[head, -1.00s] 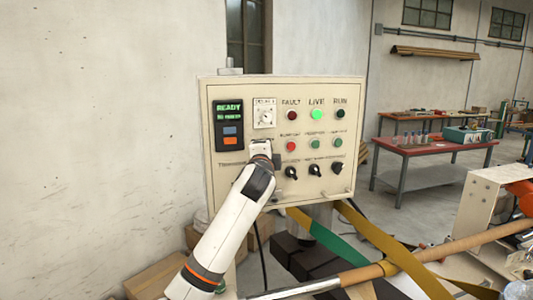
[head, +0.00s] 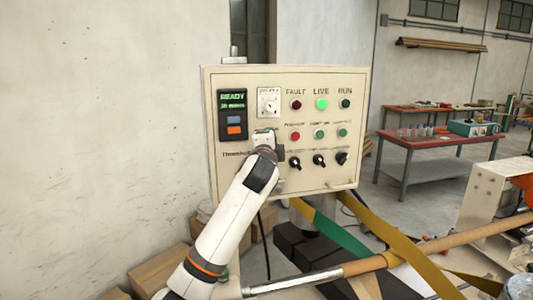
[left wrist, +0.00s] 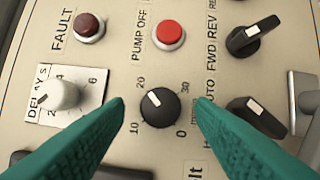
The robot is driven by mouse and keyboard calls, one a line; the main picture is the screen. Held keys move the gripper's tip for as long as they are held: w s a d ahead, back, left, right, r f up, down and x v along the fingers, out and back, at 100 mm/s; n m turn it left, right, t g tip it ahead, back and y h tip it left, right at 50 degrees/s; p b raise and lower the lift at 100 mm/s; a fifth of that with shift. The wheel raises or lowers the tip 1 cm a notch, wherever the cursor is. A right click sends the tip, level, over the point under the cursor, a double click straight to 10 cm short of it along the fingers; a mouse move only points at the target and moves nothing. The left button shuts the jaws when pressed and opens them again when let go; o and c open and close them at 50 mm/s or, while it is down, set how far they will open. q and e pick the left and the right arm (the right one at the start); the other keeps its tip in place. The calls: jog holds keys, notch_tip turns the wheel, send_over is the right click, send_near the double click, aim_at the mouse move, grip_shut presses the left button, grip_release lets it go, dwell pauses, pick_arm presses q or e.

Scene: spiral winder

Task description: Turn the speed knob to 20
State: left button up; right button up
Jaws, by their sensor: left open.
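The black speed knob (left wrist: 160,107) has a white pointer mark and a dial printed 0, 10, 20 and 30. Its pointer aims up and left in the left wrist view, roughly at the 20. My left gripper (left wrist: 159,101) is open, with one teal finger on each side of the knob. Whether the fingers touch it cannot be told. In the head view my left gripper (head: 265,139) is at the front of the cream control panel (head: 240,170), left of the red button, and hides the knob. My right gripper is in neither view.
The delay knob (left wrist: 62,95), red pump-off button (left wrist: 168,35), forward/reverse switch (left wrist: 254,37) and auto switch (left wrist: 257,116) surround the speed knob. The live lamp (head: 321,104) glows green. The display (head: 232,99) reads READY. Yellow and green straps (head: 390,238) cross below the panel.

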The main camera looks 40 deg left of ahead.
pick_arm(q)
jog(key=b+v, duration=0.4)
jog(key=v, duration=0.6)
jog(key=shift+s, duration=0.3)
